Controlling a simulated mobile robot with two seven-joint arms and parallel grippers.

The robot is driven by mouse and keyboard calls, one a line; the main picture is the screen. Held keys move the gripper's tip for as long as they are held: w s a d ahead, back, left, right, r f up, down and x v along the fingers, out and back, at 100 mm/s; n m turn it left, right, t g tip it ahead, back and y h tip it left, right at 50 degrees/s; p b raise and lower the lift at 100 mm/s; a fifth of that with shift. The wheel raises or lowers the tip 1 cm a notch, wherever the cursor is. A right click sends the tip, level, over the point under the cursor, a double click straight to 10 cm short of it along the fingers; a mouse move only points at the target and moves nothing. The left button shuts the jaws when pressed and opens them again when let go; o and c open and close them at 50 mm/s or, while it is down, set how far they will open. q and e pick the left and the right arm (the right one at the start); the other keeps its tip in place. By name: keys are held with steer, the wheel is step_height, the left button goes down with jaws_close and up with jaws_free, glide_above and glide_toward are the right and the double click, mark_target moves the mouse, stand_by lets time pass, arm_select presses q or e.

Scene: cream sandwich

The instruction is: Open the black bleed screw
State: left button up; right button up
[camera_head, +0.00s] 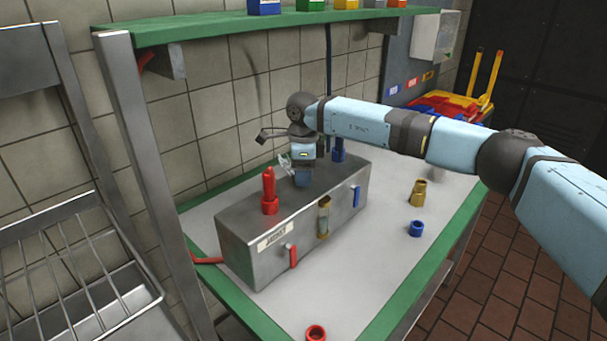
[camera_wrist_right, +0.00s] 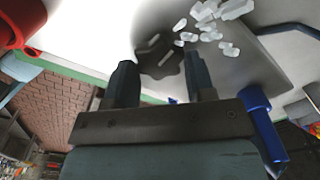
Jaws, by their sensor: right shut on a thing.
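The black bleed screw (camera_wrist_right: 158,52) is a dark lobed knob on top of a grey metal box (camera_head: 240,238). In the right wrist view it shows between the two fingertips of my right gripper (camera_wrist_right: 161,72). In the head view this gripper (camera_head: 302,176) points down onto the box top and hides the screw. It is shut on the screw. My left gripper is not in view.
A red fitting (camera_head: 269,192) and a blue fitting (camera_head: 338,150) stand on the box. Whitish translucent pieces (camera_wrist_right: 208,18) lie close to the screw. A brass fitting (camera_head: 418,193) and a blue ring (camera_head: 416,229) are on the bench. A green shelf (camera_head: 220,26) hangs above.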

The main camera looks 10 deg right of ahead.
stand_by(0.3)
steer(key=o, duration=0.9)
steer(key=shift+r, duration=0.1)
step_height(320, 180, up, 14)
steer(key=shift+f, duration=0.2)
